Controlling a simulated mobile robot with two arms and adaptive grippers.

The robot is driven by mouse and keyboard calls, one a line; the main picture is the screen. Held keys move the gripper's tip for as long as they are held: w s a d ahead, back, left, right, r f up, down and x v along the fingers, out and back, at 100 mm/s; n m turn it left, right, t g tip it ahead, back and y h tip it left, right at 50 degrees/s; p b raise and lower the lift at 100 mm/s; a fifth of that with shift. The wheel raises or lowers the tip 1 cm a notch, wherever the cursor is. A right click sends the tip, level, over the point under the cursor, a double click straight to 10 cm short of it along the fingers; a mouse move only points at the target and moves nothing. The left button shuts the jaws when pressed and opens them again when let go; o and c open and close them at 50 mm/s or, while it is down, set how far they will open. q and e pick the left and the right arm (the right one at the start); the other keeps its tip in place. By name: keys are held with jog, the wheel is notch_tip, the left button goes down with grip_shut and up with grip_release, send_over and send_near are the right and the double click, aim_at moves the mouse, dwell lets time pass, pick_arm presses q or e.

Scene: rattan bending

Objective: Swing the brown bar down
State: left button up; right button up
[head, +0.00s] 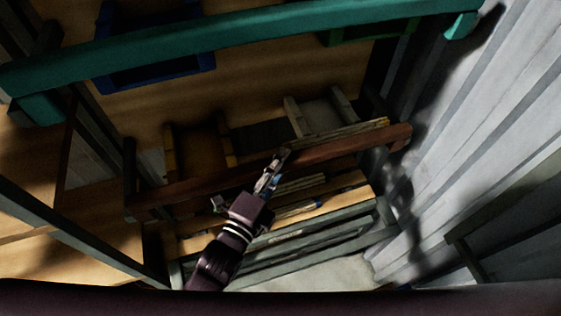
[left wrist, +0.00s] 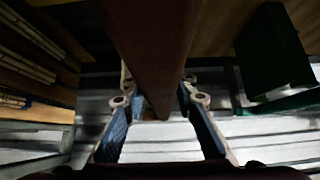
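The brown bar (head: 340,148) runs across the middle of the head view, rising from lower left to upper right. In the left wrist view the brown bar (left wrist: 155,45) comes down from the top, close to the camera. My left gripper (head: 272,172) is at the middle of the bar in the head view. In the left wrist view the fingers of my left gripper (left wrist: 157,102) stand apart, one on each side of the bar, with narrow gaps visible. The gripper hides part of the bar in the head view. My right gripper is not in view.
A teal bar (head: 250,32) crosses the top of the head view. Grey slatted rails (head: 320,235) and lengths of pale rattan (head: 340,134) lie near the brown bar. A pale corrugated wall (head: 500,110) stands at the right. A blue frame (head: 155,78) is on the wooden floor.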

aim_at(290, 169)
pick_arm(q)
jog(key=shift+c, duration=1.1)
grip_shut()
jog(key=shift+f, duration=0.1)
jog(key=shift+s+f+b, duration=0.15)
jog(key=shift+f+b, duration=0.05)
jog(key=shift+b, duration=0.5)
jog(key=m+t+h+b, duration=0.1)
jog(key=b, duration=0.2)
jog(key=s+m+t+h+b, duration=0.1)
jog(key=m+b, duration=0.1)
jog(key=b, duration=0.2)
jog(key=s+d+f+m+t+h+b, duration=0.1)
jog(key=m+b, duration=0.1)
jog(key=b, duration=0.2)
jog(key=shift+s, duration=0.2)
jog(key=shift+s+r+m+h+b, duration=0.1)
jog(key=shift+s+m+h+b, duration=0.1)
jog(key=shift+m+h+b, duration=0.5)
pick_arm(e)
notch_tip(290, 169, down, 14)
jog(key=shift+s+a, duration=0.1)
